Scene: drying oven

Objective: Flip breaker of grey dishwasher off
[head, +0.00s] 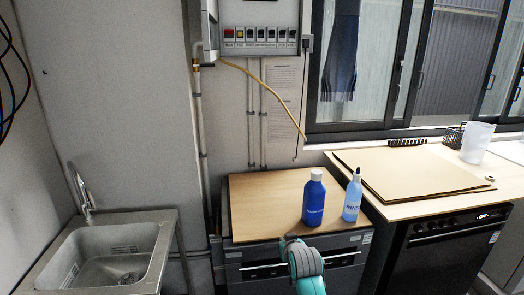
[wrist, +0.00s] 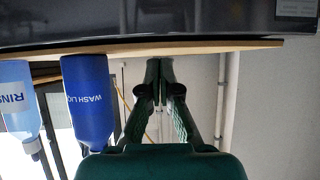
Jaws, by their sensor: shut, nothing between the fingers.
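The grey dishwasher (head: 262,272) stands under a wooden top, partly hidden by my teal arm. In the wrist view, which is upside down, my gripper (wrist: 158,80) is shut and empty, near the wooden top's edge and well away from the panel.
A blue wash bottle (head: 314,200) and a clear rinse bottle (head: 352,198) stand on the wooden top (head: 262,195). A yellow cable (head: 265,85) hangs below the panel. A metal sink (head: 105,255) is at left, a dark oven (head: 445,245) at right.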

